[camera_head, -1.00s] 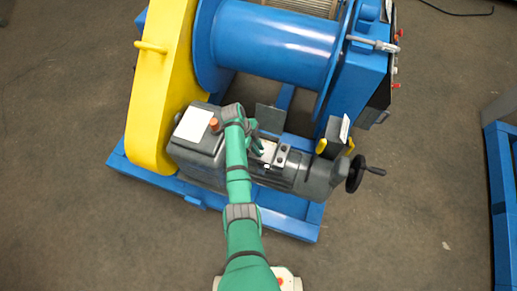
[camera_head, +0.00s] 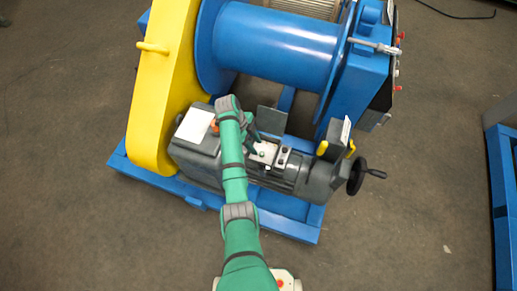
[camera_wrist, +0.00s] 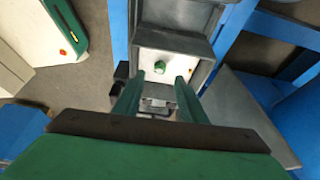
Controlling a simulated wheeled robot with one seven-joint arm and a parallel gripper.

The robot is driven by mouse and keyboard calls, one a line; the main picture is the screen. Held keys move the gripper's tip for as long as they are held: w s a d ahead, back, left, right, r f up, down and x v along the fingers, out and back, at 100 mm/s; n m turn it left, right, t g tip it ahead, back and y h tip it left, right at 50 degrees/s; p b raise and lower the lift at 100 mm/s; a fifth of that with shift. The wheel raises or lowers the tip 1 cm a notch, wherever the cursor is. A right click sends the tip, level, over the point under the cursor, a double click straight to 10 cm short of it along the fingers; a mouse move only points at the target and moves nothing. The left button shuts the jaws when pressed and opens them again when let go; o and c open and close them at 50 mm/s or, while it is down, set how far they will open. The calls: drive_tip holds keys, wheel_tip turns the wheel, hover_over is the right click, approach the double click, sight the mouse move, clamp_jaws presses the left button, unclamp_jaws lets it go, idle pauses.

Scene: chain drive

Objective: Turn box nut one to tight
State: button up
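In the wrist view a small open grey box (camera_wrist: 188,42) has a pale floor with a green nut (camera_wrist: 159,67) standing on it. I cannot tell whether this is box nut one. My gripper (camera_wrist: 157,82) is open, with its two green fingers apart and empty. The nut lies just beyond the fingertips, roughly midway between them, and nothing is gripped. In the head view the open box (camera_head: 263,152) sits on the grey motor unit, and my gripper (camera_head: 255,144) is just above its left side. The nut's tightness cannot be seen.
A yellow chain guard (camera_head: 165,85) stands left of my arm, and a blue drum (camera_head: 275,45) lies behind. A dark handwheel (camera_head: 356,174) and yellow-handled parts (camera_head: 321,147) are on the right. A grey plate (camera_head: 271,120) stands just behind the box.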

drive_tip(key=shift+v, duration=2.8)
